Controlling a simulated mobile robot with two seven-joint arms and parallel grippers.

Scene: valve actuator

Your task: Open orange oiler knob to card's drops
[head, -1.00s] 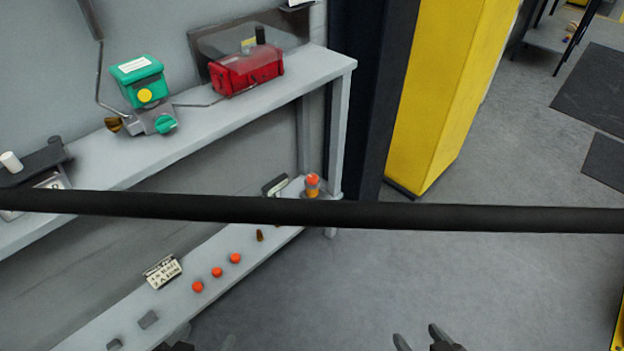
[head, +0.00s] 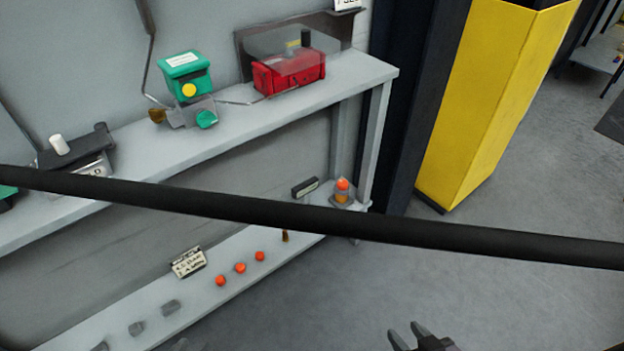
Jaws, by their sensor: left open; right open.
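An oiler with an orange knob on top (head: 343,184) and an amber body (head: 342,197) stands upright at the far right end of the lower shelf. A small dark-framed card (head: 305,187) stands just left of it; its text is too small to read. Another white card (head: 188,262) with blurred black text stands further left on that shelf. My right gripper (head: 416,336) is open and empty at the bottom edge, over the floor and well apart from the oiler. Only a tip of my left gripper (head: 179,345) shows at the bottom edge.
Three orange balls (head: 240,268) and several grey blocks (head: 170,307) lie on the lower shelf. The upper shelf (head: 235,130) holds a green-topped actuator (head: 186,75) and a red box (head: 290,72). A black bar (head: 400,229) crosses the view. A yellow column (head: 485,110) stands right; floor is clear.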

